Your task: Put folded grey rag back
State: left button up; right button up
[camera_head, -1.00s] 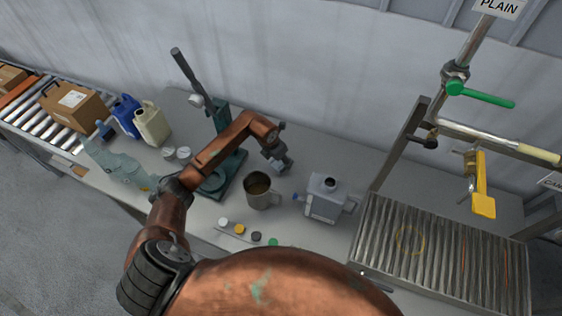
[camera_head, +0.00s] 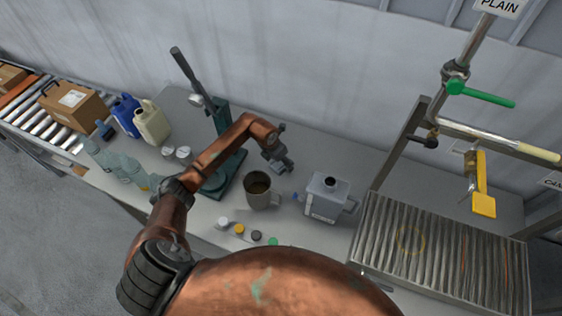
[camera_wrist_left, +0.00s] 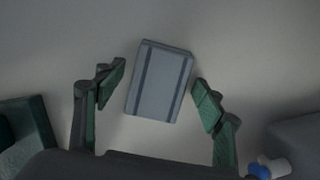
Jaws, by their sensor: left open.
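The folded grey rag (camera_wrist_left: 160,85) is a flat grey-blue rectangle with two dark stripes in the left wrist view. It lies slightly turned on the pale worktop. My left gripper (camera_wrist_left: 159,76) is open, one finger on each side of the rag, with gaps between the fingers and the cloth. In the head view my left gripper (camera_head: 284,165) points down over the table behind the mug. There I cannot make out the rag, which the gripper seems to cover. My right gripper is not in view.
A metal mug (camera_head: 258,190) and a grey can (camera_head: 327,199) stand near the gripper. A green stand (camera_head: 218,160) is on its left. Several small caps (camera_head: 239,229) lie in front. A ribbed metal platform (camera_head: 440,255) is at right. Jugs (camera_head: 151,123) stand at the left.

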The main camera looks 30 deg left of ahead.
pick_arm(q)
jog(key=v, duration=1.2)
jog(key=shift+b, duration=0.45)
jog(key=shift+r, duration=0.2)
